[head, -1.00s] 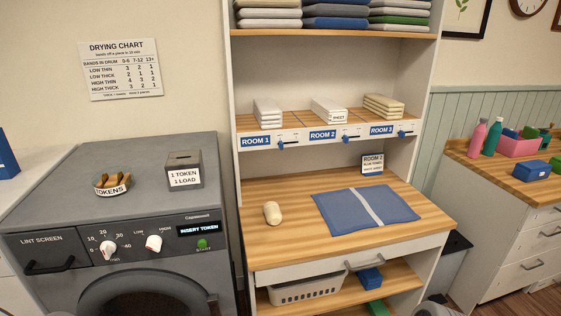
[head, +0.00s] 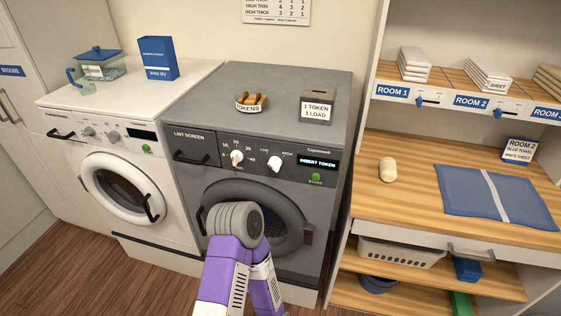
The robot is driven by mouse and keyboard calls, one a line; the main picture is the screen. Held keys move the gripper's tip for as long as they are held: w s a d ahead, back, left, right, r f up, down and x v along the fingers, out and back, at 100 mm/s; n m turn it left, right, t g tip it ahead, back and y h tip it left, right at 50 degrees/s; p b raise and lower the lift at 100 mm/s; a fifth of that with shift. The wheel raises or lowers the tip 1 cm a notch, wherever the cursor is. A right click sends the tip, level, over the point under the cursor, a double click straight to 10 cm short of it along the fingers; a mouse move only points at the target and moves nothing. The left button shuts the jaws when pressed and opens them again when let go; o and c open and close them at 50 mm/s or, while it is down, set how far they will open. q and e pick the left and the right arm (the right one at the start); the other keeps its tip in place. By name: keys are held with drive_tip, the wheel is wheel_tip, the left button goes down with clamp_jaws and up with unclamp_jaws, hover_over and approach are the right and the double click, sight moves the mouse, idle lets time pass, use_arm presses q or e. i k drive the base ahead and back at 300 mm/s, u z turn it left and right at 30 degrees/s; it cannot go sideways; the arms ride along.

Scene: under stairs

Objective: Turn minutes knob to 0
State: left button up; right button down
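The minutes knob (head: 237,157) is a white knob with a red mark on the panel of the grey dryer (head: 255,110). Numbers such as 10, 20 and 40 are printed around it. Its exact setting is too small to read. A second white knob (head: 273,169), between low and high labels, sits to its right. A purple and grey arm of mine rises from the bottom centre, in front of the dryer door and below the knobs. No fingertips show on it, and neither gripper is in view.
The display (head: 318,162) reads INSERT TOKEN, above a green start button (head: 316,177). A token bowl (head: 252,102) and a token box (head: 318,103) stand on the dryer. A white washer (head: 130,150) is at left, wooden shelves (head: 400,180) at right.

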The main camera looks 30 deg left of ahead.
sight(237, 156)
drive_tip(key=u, duration=1.35)
